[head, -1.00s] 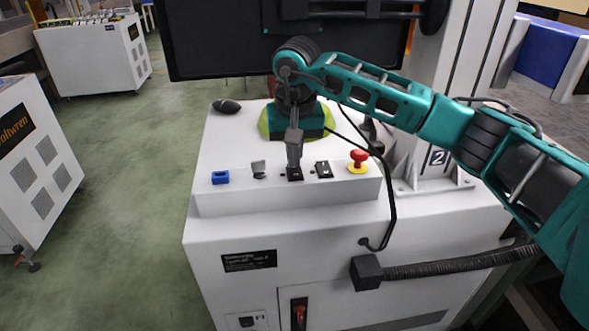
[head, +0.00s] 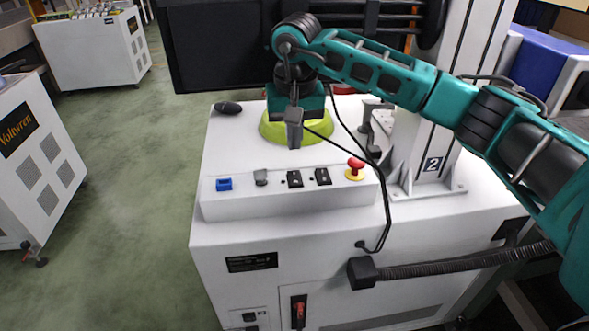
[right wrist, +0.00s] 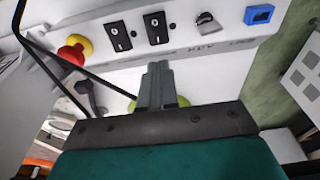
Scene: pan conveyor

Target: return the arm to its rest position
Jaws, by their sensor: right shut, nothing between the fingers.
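My right arm reaches in from the right in the head view, bent over the white machine cabinet (head: 225,225). My right gripper (head: 294,140) points down, shut and empty, above the cabinet top behind the switch panel. It is apart from the black rocker switches (head: 295,179). In the right wrist view the closed fingers (right wrist: 157,72) point toward the panel, with nothing between them. My left gripper is not in view.
The panel carries a blue part (head: 224,184), a key switch (head: 261,177) and a red emergency button (head: 356,165). A yellow-green round thing (head: 321,131) lies behind my gripper. A dark monitor (head: 215,50) stands behind. Open floor (head: 120,190) lies left.

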